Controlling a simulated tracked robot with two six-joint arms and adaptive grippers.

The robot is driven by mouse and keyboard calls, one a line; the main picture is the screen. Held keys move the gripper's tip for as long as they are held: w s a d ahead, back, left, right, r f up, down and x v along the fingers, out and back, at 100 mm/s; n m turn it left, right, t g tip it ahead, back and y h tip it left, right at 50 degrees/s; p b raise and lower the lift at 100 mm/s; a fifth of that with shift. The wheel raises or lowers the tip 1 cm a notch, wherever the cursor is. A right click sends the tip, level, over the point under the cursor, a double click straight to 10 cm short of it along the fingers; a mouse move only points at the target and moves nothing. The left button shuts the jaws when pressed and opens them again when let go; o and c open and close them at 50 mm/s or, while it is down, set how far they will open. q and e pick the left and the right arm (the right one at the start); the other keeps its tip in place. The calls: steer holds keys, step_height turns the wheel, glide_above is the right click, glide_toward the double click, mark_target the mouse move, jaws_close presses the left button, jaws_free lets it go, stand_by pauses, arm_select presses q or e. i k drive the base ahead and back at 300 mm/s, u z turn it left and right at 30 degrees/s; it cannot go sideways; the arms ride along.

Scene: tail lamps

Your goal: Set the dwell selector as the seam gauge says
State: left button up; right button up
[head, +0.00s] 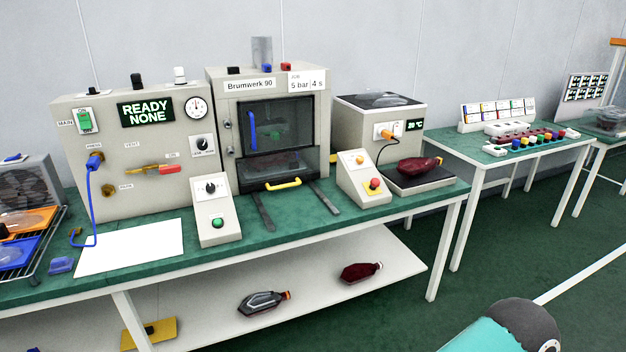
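A grey control cabinet (78,130) stands at the left of the bench. It carries a round dial gauge (197,108), whose reading is too small to tell, and a black knob (203,143) with an unreadable label below it. A sloped box (213,226) in front has another black knob (210,188) above a green button (218,222). I cannot tell which knob is the dwell selector, or which part is the seam gauge. The display (146,113) reads READY NONE. A job card (306,82) reads 5 bar, 4 s. Neither gripper is in view.
The Brumwerk 90 machine (227,108) has a dark window and yellow handle (283,184). A white sheet (128,247) lies front left. My teal arm part shows bottom right.

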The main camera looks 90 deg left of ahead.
mark_target(210, 188)
steer(key=z, duration=0.65)
steer(key=i, duration=0.2)
steer(key=u, duration=2.5)
steer(key=i, duration=0.2)
steer(key=u, duration=2.25)
steer(key=k, duration=0.55)
steer(key=u, duration=0.35)
steer(key=i, duration=1.65)
steer(key=z, duration=0.4)
